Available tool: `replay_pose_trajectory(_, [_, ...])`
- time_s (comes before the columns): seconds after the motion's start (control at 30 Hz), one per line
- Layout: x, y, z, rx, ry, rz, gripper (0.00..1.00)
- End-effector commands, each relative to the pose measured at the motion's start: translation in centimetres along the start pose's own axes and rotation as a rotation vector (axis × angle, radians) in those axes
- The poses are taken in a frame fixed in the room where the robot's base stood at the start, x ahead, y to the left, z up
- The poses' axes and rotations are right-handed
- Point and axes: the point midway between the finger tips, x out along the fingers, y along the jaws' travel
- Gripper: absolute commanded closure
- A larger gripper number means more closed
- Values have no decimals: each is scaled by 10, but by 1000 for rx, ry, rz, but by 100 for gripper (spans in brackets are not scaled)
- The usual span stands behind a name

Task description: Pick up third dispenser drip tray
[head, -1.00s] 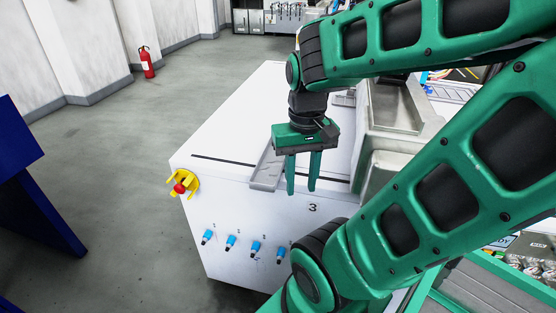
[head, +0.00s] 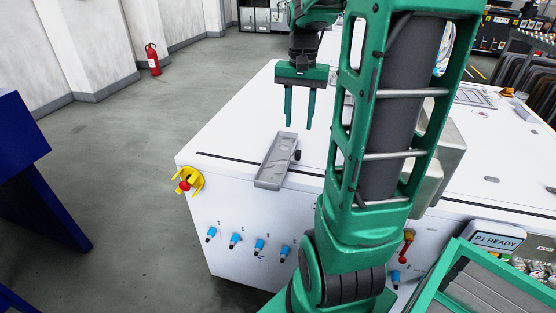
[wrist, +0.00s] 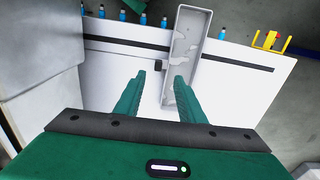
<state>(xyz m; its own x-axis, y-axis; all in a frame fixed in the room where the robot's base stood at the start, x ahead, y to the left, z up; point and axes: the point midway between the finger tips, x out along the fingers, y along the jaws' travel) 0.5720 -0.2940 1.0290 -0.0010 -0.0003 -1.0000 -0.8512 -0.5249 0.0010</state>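A grey, shallow, oblong drip tray (head: 272,172) lies on the white machine top near its front edge, with a small black knob (head: 298,155) beside it. No number shows on the tray, so I cannot tell if it is the third one. My gripper (head: 299,126) is open and empty, fingers pointing down, above and behind the tray. In the wrist view the tray (wrist: 185,55) lies beyond my open gripper (wrist: 158,75), with its near end close to the right fingertip in the picture. I cannot tell whether they touch; the fingers do not enclose it.
The white machine top (head: 225,140) is clear to the left of the tray. A yellow guard with a red button (head: 186,183) and several blue-capped knobs (head: 235,240) are on its front. Grey metal housings (head: 440,150) stand at the right, partly hidden by my arm.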

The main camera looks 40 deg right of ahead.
Motion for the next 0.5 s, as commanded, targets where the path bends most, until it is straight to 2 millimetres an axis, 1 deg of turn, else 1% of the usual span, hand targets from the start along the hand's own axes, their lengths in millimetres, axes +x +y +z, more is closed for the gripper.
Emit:
replay_pose_trajectory(0.07, [8, 0, -3, 8, -3, 1, 64])
replay_pose_trajectory(0.3, [43, 1, -3, 9, -4, 1, 64])
replay_pose_trajectory(0.5, [55, 1, -3, 8, -1, 0, 64])
